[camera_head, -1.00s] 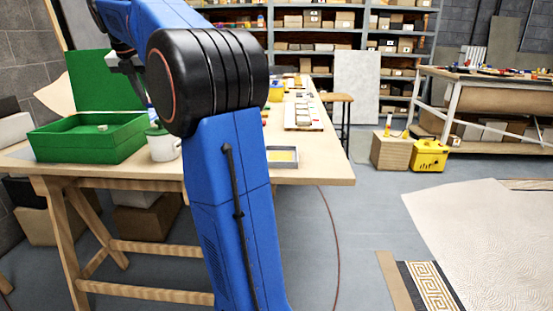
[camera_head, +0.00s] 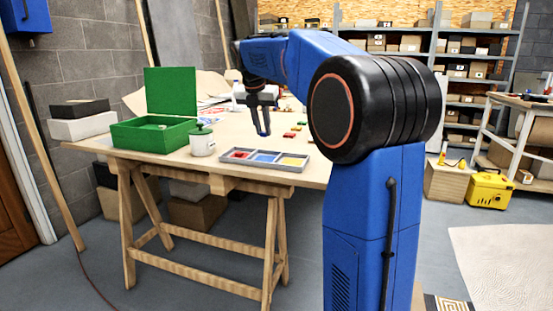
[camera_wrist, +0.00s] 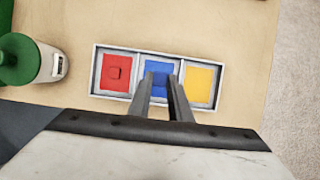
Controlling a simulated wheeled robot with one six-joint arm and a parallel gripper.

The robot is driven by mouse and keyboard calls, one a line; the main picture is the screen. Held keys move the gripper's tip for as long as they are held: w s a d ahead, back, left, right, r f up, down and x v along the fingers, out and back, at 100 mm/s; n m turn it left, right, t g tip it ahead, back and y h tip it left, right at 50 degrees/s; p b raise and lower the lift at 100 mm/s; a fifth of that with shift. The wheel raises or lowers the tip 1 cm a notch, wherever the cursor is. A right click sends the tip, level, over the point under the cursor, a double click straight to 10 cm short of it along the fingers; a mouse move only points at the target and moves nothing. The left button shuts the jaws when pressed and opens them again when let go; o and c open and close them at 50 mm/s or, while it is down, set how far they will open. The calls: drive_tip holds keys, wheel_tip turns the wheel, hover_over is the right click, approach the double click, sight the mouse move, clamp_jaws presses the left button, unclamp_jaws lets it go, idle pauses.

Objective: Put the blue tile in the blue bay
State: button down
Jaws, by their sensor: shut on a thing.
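The grey tray (camera_head: 262,166) lies near the table's front edge, with red, blue and yellow bays in a row. In the wrist view its rim (camera_wrist: 94,72) surrounds them. The blue bay (camera_head: 266,157) is the middle one. The red bay (camera_wrist: 106,84) holds a red tile (camera_wrist: 114,73); the yellow bay (camera_wrist: 200,85) looks empty. My gripper (camera_head: 264,128) is shut on the blue tile (camera_wrist: 160,79) and holds it in the air. In the wrist view the fingertips and tile overlap the blue bay and hide part of it.
A white pot with a green lid (camera_head: 202,141) stands left of the tray. An open green box (camera_head: 150,136) is farther left.

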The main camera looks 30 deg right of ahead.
drive_tip(key=shift+f, duration=4.25)
drive_tip(key=shift+f, duration=0.1)
drive_tip(key=c, duration=1.6)
unclamp_jaws()
drive_tip(key=shift+c, duration=0.2)
drive_tip(key=v, duration=1.2)
